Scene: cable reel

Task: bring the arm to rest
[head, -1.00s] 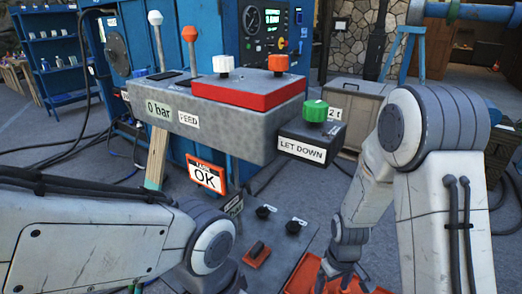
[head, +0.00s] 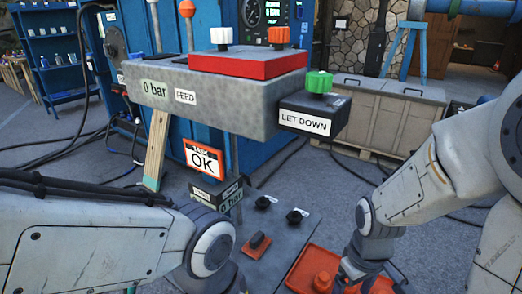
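My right arm comes in from the right, and its gripper (head: 352,278) is low over a red-orange tray (head: 300,262) at the bottom edge. Its dark fingers are small and partly cut off, so I cannot tell open from shut. A red-orange piece (head: 323,280) stands in the tray just left of it. My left arm bends at the lower left; its gripper is out of the picture. The grey console (head: 190,103) carries a "0 bar" label, a "FEED" label and a red block with white and orange knobs. The "LET DOWN" box (head: 313,117) has a green knob.
An orange-framed "OK" sign (head: 204,160) stands below the console. A blue machine (head: 175,60) is behind. Grey chests (head: 385,112) stand at the back right. Cables cross the floor at left.

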